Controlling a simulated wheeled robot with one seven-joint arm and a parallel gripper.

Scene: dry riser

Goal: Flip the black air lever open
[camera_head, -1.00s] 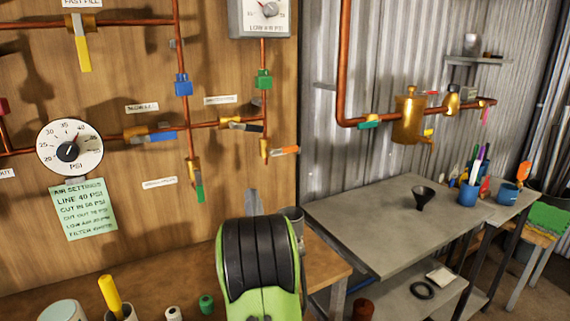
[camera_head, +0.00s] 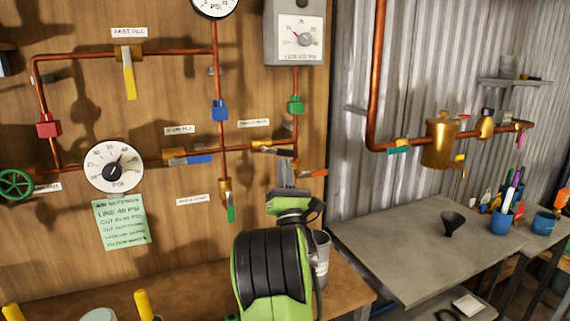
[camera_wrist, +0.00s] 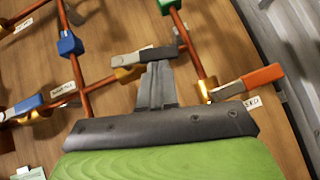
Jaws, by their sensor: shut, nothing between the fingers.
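The black air lever (camera_head: 280,152) sits on a brass valve on the horizontal copper pipe, on the wooden panel. It lies roughly along the pipe, pointing right. It also shows in the wrist view (camera_wrist: 160,53), with a grey metal arm left of the black grip. My gripper (camera_head: 286,168) is shut and empty, just below the lever in the head view. In the wrist view its narrow fingertips (camera_wrist: 156,68) reach up to the lower edge of the black grip. I cannot tell whether they touch it.
An orange lever (camera_head: 313,173) is close to the right of my gripper. A green lever (camera_head: 231,213) hangs lower left, and a blue lever (camera_head: 196,159) lies further left on the same pipe. A grey table (camera_head: 400,240) stands at right.

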